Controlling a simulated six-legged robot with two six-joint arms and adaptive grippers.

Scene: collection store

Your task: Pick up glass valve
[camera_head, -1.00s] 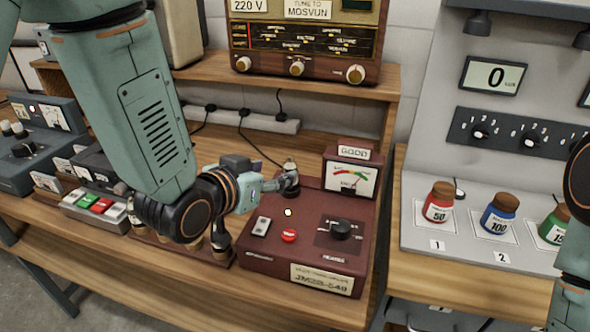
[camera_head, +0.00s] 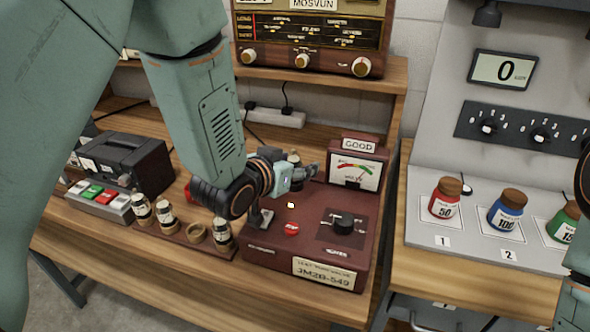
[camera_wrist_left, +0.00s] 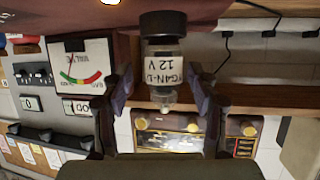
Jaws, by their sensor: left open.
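A glass valve (camera_wrist_left: 163,48) with a dark base and a pale label reading "12 V" stands on the maroon tester (camera_head: 340,262). In the left wrist view it appears upside down, between the two fingers of my left gripper (camera_wrist_left: 161,90). The fingers are apart, with a gap on each side of the valve. In the head view, my left gripper (camera_head: 303,173) is at the tester's back left, and only the valve's top shows behind it. The tester's meter (camera_head: 355,173) carries a sign reading "GOOD". My right gripper is out of view.
A rack (camera_head: 182,238) left of the tester holds several valves and one empty-looking round holder (camera_head: 196,233). A radio (camera_head: 310,40) stands on the shelf behind. Red (camera_head: 445,200), blue (camera_head: 506,211) and green jars stand on the grey panel at right.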

